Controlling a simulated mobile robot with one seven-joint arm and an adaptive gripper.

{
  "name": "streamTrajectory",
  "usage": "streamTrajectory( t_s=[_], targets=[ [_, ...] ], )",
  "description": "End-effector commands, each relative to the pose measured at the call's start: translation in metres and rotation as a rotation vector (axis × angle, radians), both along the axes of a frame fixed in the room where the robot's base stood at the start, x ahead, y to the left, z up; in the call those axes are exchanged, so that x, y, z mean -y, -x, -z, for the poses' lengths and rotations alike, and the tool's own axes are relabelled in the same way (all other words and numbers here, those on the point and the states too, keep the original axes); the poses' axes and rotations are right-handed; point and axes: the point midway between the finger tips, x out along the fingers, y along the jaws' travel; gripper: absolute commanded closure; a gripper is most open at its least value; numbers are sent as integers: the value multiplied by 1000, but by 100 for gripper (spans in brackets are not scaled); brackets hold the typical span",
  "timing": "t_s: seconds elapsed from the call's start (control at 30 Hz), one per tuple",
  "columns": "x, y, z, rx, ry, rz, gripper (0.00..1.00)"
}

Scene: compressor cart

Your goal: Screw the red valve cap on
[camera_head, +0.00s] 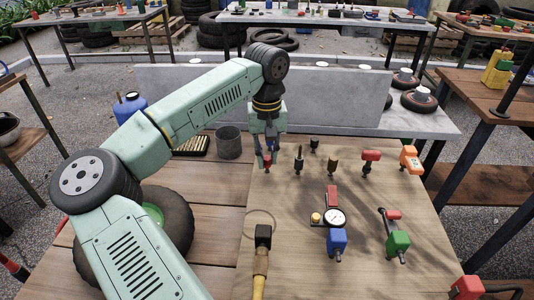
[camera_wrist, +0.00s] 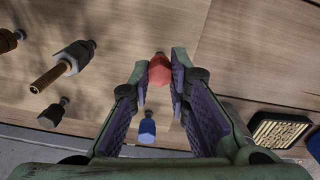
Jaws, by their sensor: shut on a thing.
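My gripper (camera_head: 267,157) is at the far left part of the light board, pointing down. Its fingers are shut on the red valve cap (camera_wrist: 159,71), which sits between the fingertips in the wrist view. A small part of the cap (camera_head: 267,158) shows between the fingers in the head view. I cannot tell whether the cap touches anything beneath it.
A small blue cap-like piece (camera_wrist: 147,129) is close below the red cap in the wrist view. A grey cup (camera_head: 229,142) and a bristled block (camera_head: 191,146) stand left of my gripper.

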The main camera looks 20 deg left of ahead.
Motion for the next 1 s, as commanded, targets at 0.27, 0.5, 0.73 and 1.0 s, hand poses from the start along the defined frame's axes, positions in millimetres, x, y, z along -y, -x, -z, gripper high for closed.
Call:
streamTrajectory(
  t_s=[0.27,0.5,0.73,1.0],
  targets=[
    [1,0,1,-1,0,48,100],
    [1,0,0,0,1,221,100],
    [1,0,0,0,0,329,100],
    [1,0,0,0,0,325,73]
  ],
)
